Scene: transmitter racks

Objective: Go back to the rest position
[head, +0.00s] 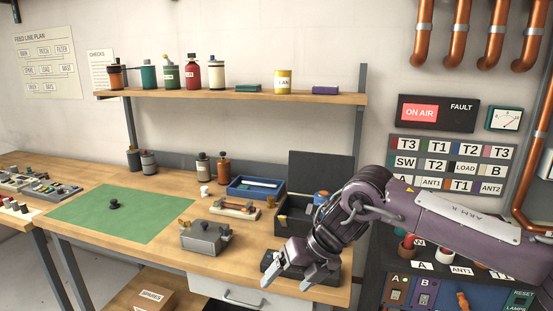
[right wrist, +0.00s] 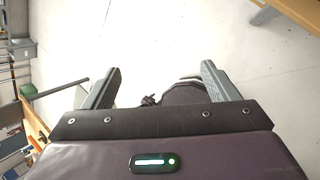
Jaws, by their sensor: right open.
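My right arm (head: 440,212) comes in from the right in the head view and reaches toward the front right of the workbench. My right gripper (head: 288,277) is at the bench's front right part, in front of a black case there. In the right wrist view its two fingers (right wrist: 160,88) stand wide apart with nothing between them but pale floor and a dark rounded shape farther off. My left gripper is not in view.
The wooden workbench (head: 160,180) bears a green mat (head: 120,222), a grey metal box (head: 203,238) and a blue tray (head: 255,187). A dark open case (head: 295,222) stands close to my right gripper. A labelled panel (head: 450,164) is on the right wall.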

